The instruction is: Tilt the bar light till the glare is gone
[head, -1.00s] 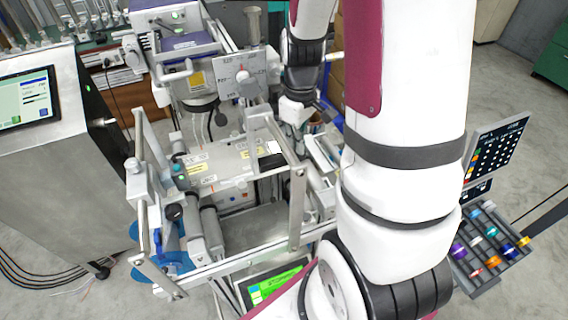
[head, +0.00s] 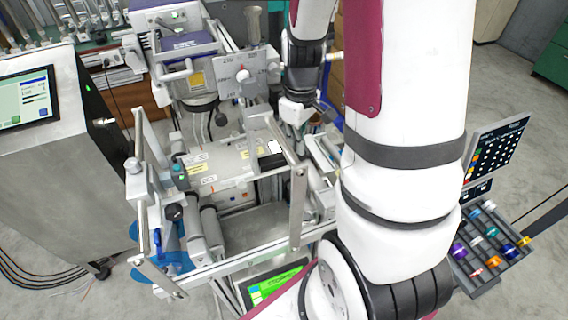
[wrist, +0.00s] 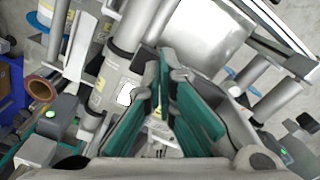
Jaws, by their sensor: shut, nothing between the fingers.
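A slim grey bar (head: 284,142) runs over the right end of the machine's pale cover; it looks like the bar light, but I cannot be sure. Beside it, a small bright white patch with a dark border (head: 275,147) lies on the cover. The patch also shows in the wrist view (wrist: 127,94), left of my fingers. My gripper (wrist: 168,66) is shut and empty, its teal-padded fingers meeting at the tips close to grey metal parts. Whether the tips touch the bar is unclear. In the head view my arm partly hides the area right of the bar.
Upright metal posts and rails (head: 297,210) surround the cover. A control box with a knob (head: 246,76) stands behind it. A tablet-like screen (head: 25,98) is at left, and a rack of coloured rolls (head: 490,240) at right. A brown-rimmed roll (wrist: 42,88) lies left of my gripper.

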